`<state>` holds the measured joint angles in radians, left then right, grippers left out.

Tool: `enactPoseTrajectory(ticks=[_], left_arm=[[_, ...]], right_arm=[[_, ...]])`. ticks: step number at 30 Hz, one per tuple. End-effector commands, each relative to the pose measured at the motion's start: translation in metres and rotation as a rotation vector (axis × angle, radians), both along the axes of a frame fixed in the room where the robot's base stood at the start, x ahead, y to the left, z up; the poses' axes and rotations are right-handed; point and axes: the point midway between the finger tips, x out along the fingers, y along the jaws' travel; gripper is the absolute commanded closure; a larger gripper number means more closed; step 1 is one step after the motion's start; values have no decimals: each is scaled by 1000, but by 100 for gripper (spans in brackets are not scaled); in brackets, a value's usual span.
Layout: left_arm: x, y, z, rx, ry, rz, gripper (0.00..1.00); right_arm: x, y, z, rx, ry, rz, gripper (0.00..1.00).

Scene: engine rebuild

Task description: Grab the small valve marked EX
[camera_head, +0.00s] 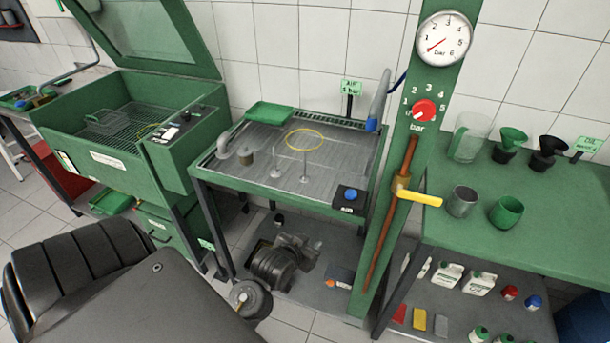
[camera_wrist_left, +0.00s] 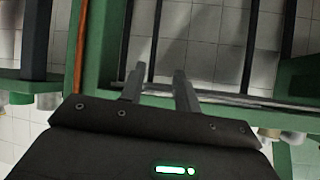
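I cannot make out a small valve marked EX in either view. My left gripper (camera_wrist_left: 158,75) shows in the left wrist view with its two grey fingers apart and nothing between them. It is over or beside a green bench frame, with pale floor tiles beyond. In the head view I cannot make out its fingers. My right gripper is in neither view.
The middle bench (camera_head: 255,182) bears a green tray (camera_head: 269,112), a yellow ring (camera_head: 304,139) and a thin wire stand. A green open-lid washer (camera_head: 165,165) stands left. A green pillar (camera_head: 437,95) with a gauge (camera_head: 444,39) separates the right bench (camera_head: 470,226), which holds cups and funnels.

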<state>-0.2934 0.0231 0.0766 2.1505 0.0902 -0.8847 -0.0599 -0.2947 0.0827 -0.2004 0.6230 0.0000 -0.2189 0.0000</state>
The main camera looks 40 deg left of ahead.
Motion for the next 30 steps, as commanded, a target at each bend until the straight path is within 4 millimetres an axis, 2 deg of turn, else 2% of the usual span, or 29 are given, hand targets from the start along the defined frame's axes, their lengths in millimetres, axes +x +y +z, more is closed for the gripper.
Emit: enactPoseTrajectory(ticks=[1, 3, 6, 10, 13, 18, 27, 30], left_arm=[[14, 12, 35, 7, -98, 36, 68], [31, 31, 71, 22, -223, 91, 68], [49, 58, 114, 49, -385, 167, 68], [60, 83, 150, 79, -532, 243, 68], [62, 92, 162, 93, -583, 271, 68], [66, 96, 166, 98, -596, 277, 68], [106, 113, 166, 97, -594, 275, 68], [112, 116, 165, 96, -594, 275, 68]], right_arm=[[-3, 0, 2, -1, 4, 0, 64], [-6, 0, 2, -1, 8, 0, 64], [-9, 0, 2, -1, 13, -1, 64], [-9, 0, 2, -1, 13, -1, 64], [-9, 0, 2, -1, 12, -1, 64], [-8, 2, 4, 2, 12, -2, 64], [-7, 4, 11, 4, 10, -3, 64], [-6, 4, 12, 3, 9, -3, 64]])
